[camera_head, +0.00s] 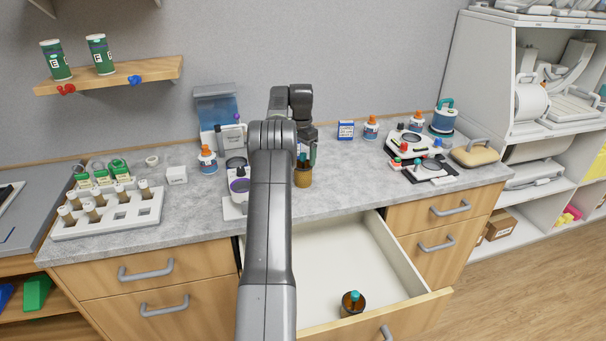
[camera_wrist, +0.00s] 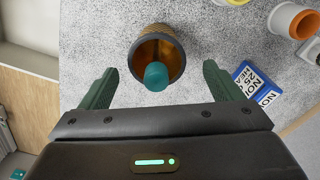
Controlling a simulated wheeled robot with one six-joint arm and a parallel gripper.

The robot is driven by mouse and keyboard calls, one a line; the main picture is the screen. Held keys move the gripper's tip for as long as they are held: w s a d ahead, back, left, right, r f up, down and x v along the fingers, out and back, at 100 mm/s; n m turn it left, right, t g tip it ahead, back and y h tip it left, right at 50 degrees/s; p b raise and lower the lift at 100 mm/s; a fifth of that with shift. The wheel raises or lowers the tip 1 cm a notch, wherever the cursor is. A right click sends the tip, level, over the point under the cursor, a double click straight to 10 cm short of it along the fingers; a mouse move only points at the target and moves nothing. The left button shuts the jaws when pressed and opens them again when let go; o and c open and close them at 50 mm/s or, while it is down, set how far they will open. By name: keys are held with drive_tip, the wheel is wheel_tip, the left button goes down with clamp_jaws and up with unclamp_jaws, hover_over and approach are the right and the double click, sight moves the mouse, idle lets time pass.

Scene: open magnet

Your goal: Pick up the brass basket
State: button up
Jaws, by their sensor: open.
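The brass basket (camera_head: 303,178) appears as a small amber-brown round cup on the grey counter, in front of the gripper's lower end. In the wrist view the basket (camera_wrist: 172,45) has a dark rim and an amber inside, with a teal rounded piece (camera_wrist: 156,76) at its near side. I cannot tell whether that piece is inside it or fixed to it. My gripper (camera_wrist: 161,68) is open, its green fingers spread to either side of the basket's near edge with gaps showing. In the head view my gripper (camera_head: 307,156) is just above the basket, partly hidden by my arm.
A similar brown cup with a teal top (camera_head: 352,303) is in the open drawer (camera_head: 325,255). A blue-and-white box (camera_head: 346,131) and orange-capped bottle (camera_head: 371,128) stand right of the gripper. A white device (camera_head: 236,205) stands close on the left.

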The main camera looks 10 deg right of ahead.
sight(302, 165)
drive_tip(key=f, duration=0.1)
drive_tip(key=f+p, duration=0.1)
drive_tip(key=f, duration=0.3)
drive_tip(key=shift+s+p, duration=0.25)
drive_tip(key=shift+p, duration=0.1)
drive_tip(key=c, duration=1.1)
